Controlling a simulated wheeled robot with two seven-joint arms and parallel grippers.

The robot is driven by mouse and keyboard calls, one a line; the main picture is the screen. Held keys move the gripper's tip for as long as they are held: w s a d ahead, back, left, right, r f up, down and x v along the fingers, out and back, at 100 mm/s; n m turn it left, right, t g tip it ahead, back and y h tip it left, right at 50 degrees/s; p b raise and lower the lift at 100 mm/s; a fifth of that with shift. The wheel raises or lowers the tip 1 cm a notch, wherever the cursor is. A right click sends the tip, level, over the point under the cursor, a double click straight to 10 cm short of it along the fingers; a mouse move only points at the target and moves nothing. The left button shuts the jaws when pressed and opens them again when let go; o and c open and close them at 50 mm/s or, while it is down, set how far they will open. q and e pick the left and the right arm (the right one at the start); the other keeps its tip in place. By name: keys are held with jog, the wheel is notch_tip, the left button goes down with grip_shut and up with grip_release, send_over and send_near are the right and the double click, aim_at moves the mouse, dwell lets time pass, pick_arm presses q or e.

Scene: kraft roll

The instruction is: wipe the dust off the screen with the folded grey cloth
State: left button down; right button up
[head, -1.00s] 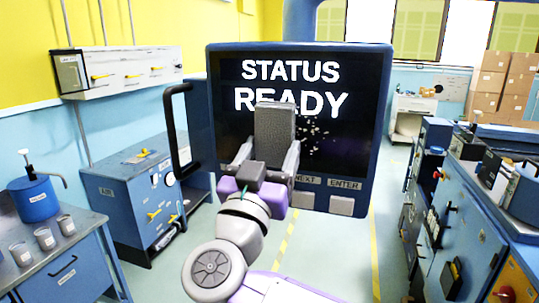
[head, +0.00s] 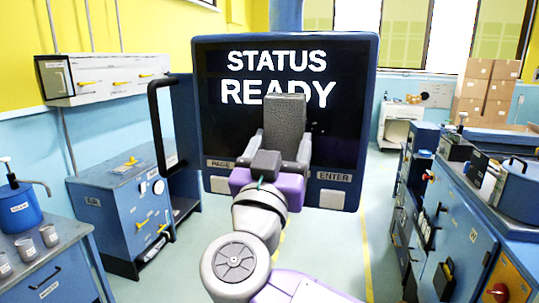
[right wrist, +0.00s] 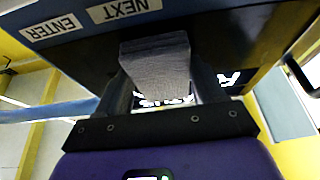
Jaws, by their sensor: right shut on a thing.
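The screen (head: 230,130) is a dark panel in a blue frame, reading STATUS READY in white. My right gripper (head: 286,148) is shut on the folded grey cloth (head: 285,118), which stands upright in front of the lower middle of the screen. The cloth covers the bottom of some READY letters; I cannot tell whether it touches the glass. No clear dust shows on the uncovered screen; the area behind the cloth is hidden. In the right wrist view the cloth (right wrist: 157,62) sits between the fingers of my gripper (right wrist: 160,90). My left gripper is out of view.
Keys, including ENTER (head: 332,199), sit below the screen. A black handle (head: 158,125) stands out at the screen's left. A blue bench with a pump bottle (head: 18,205) and cups is at left. Blue cabinets (head: 450,220) line the right; the floor between is clear.

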jog(key=shift+s+d+f+b, duration=0.1)
jog(key=shift+s+d+b, duration=0.15)
jog(key=shift+d+b, duration=0.7)
jog(key=shift+s+d+b, duration=0.2)
jog(key=shift+d+b, duration=0.3)
jog(key=shift+d, duration=0.35)
